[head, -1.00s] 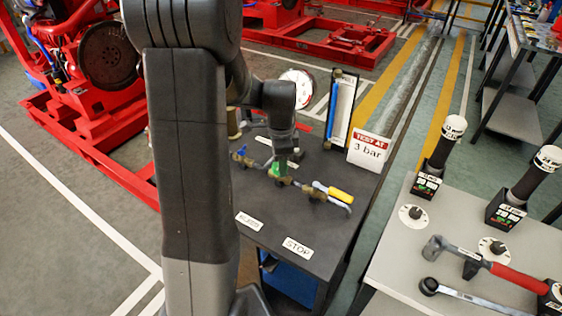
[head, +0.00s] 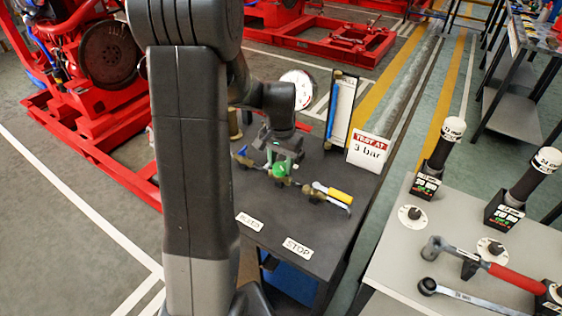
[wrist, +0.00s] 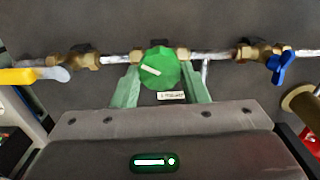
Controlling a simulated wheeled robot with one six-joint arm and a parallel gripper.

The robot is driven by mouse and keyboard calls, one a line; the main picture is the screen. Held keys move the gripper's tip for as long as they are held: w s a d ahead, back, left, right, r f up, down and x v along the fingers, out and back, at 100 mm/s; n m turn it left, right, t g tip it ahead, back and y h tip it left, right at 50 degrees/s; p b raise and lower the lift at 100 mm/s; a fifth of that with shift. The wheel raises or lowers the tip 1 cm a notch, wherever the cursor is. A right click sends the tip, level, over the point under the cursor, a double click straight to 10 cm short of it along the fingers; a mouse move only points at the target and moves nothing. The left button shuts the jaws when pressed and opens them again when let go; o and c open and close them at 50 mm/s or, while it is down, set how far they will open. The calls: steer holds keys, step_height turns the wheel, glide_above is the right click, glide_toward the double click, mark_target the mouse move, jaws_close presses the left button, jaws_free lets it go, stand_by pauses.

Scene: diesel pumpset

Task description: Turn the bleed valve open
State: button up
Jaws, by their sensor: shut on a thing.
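A round green knob (head: 280,169) with a white mark sits on a brass fitting in the middle of a pipe run on the dark bench (head: 300,262). In the wrist view the knob (wrist: 160,68) lies between the two green fingers of my gripper (wrist: 161,78), one at each side. My gripper (head: 283,161) is shut on the knob from above. A yellow lever valve (head: 331,193) and a blue-handled valve (head: 241,152) sit on the same pipe. The small label by the knob is too small to read, so I cannot tell which valve it names.
A "TEST AT 3 bar" sign (head: 367,150) and a blue-filled upright tube (head: 331,118) stand behind the valves. A round white gauge (head: 298,88) is behind my wrist. A "STOP" label (head: 298,247) lies on the clear front of the bench. A grey table (head: 395,275) with tools stands right.

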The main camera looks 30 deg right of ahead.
mark_target(280, 165)
steer(key=n, duration=0.5)
steer(key=shift+w+n, duration=0.1)
steer(key=shift+n, duration=0.2)
steer(key=n, duration=0.5)
steer(key=shift+a+n, duration=0.1)
steer(key=shift+n, duration=0.2)
steer(key=o, duration=1)
steer(key=shift+r, duration=0.1)
step_height(280, 165, up, 14)
steer(key=shift+f+p, duration=0.15)
steer(key=shift+p, duration=0.35)
